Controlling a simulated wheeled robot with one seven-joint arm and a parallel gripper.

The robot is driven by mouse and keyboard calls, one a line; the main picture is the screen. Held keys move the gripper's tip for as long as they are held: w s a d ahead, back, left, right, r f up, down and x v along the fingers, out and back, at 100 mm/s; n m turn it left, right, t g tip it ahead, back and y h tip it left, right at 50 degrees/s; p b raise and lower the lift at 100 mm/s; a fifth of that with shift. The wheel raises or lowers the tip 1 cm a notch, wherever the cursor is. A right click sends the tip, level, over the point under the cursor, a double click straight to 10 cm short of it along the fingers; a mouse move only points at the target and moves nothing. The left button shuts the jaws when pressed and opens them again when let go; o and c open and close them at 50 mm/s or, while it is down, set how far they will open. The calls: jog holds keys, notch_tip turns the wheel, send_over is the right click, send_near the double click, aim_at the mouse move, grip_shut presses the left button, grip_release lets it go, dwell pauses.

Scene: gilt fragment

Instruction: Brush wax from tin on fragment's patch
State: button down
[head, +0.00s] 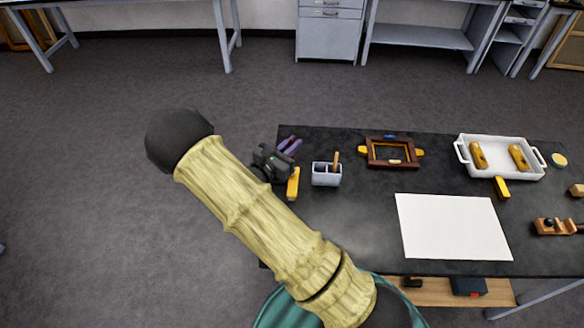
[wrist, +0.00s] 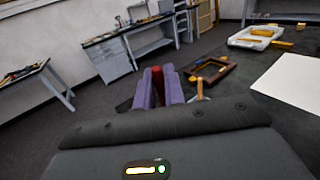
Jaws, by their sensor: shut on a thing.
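My gripper (head: 288,146) has purple fingers and is above the back left corner of the dark table. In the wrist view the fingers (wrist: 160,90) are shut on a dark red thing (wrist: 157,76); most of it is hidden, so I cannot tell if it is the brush. A brown frame with yellow parts (head: 391,153), possibly the fragment, lies to the right of my gripper; it also shows in the wrist view (wrist: 209,71). A small round yellow-topped thing (head: 559,160), possibly the wax tin, is at the far right. No patch can be made out.
A grey cup (head: 326,177) holding an orange-brown handle stands beside my gripper. A white tray (head: 502,173) with two golden pieces is at the back right. A white sheet (head: 452,227) lies in front. A wooden block tool (head: 556,227) is at the right.

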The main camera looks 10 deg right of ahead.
jog(key=shift+f+b, duration=2.45)
jog(key=shift+f, duration=1)
jog(key=shift+f+b, duration=0.7)
jog(key=shift+f, duration=0.35)
jog(key=shift+w, duration=0.1)
jog(key=shift+w+d+r, duration=0.1)
jog(key=shift+w+d, duration=0.15)
jog(key=shift+w, duration=0.4)
jog(key=shift+w+d, duration=0.25)
jog(key=shift+w, duration=0.35)
